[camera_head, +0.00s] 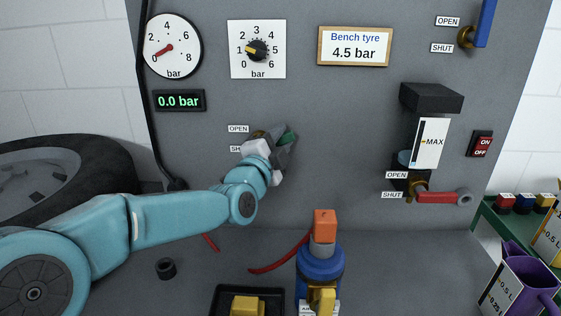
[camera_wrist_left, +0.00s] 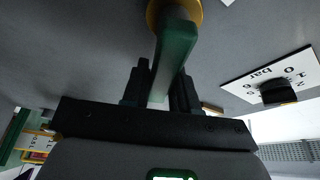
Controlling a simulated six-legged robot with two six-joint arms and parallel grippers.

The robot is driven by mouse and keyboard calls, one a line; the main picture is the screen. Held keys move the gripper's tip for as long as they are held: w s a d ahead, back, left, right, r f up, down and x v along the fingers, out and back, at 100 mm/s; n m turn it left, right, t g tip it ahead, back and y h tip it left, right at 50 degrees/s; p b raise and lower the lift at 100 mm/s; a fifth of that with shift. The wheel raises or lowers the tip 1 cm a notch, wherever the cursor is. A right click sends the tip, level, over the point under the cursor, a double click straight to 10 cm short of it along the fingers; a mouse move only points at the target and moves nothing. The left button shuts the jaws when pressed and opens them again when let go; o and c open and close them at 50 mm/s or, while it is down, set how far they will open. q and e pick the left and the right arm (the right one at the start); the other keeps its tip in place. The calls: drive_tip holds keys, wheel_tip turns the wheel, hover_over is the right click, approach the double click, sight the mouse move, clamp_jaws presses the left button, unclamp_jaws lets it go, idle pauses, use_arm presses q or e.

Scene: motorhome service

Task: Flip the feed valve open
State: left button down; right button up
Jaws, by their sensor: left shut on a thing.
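A valve with a green lever (camera_wrist_left: 175,50) sits on the grey panel, its brass hub (camera_wrist_left: 186,8) at the top of the left wrist view. In the head view the green lever (camera_head: 288,139) shows just past my gripper, beside an OPEN label (camera_head: 238,129) and a partly covered SHUT label. My left gripper (camera_wrist_left: 160,88) is shut on the lever, with one dark finger on each side of it. My gripper hides most of the lever in the head view, so its exact angle is hard to read. My right gripper is in neither view.
The digital display (camera_head: 180,101) reads 0.0 bar, and the dial gauge (camera_head: 172,46) is above it. A regulator knob (camera_head: 257,50) is above my gripper. A red lever (camera_head: 440,197) and a blue lever (camera_head: 486,22) are at right. A blue bottle-like fitting (camera_head: 320,262) stands below.

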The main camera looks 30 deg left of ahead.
use_arm(q)
drive_tip(key=n+b, duration=0.2)
drive_tip(key=n+t+y+b, duration=0.1)
drive_tip(key=n+b, duration=0.1)
drive_tip(key=shift+s+a+r, duration=0.2)
drive_tip(key=shift+a+r, duration=0.1)
drive_tip(key=shift+a, duration=0.05)
drive_tip(key=n, duration=0.1)
drive_tip(key=n+y+b, duration=0.1)
drive_tip(key=r+n+b, duration=0.1)
drive_tip(key=shift+s+a+n+y, duration=0.2)
drive_tip(key=shift+a+n+y, duration=0.2)
drive_tip(key=n, duration=0.1)
drive_tip(key=n+y+b, duration=0.1)
drive_tip(key=n, duration=0.1)
drive_tip(key=a+n+y, duration=0.1)
drive_tip(key=shift+s+r+n+b, duration=0.3)
drive_tip(key=shift+s+r+n, duration=0.05)
drive_tip(key=shift+n, duration=0.05)
drive_tip(key=shift+s+a+r+n+g+y+b, duration=0.2)
drive_tip(key=shift+n+y, duration=0.3)
drive_tip(key=shift+n, duration=0.35)
drive_tip(key=shift+s+a+f+n+g+y+b, duration=0.1)
drive_tip(key=shift+a+n+g+y+b, duration=0.15)
drive_tip(key=shift+n+y, duration=0.45)
drive_tip(key=shift+s+a+r+n+g+y+b, duration=0.15)
drive_tip(key=shift+a+n+y, duration=0.15)
drive_tip(key=shift+n, duration=0.75)
drive_tip(key=shift+f, duration=0.1)
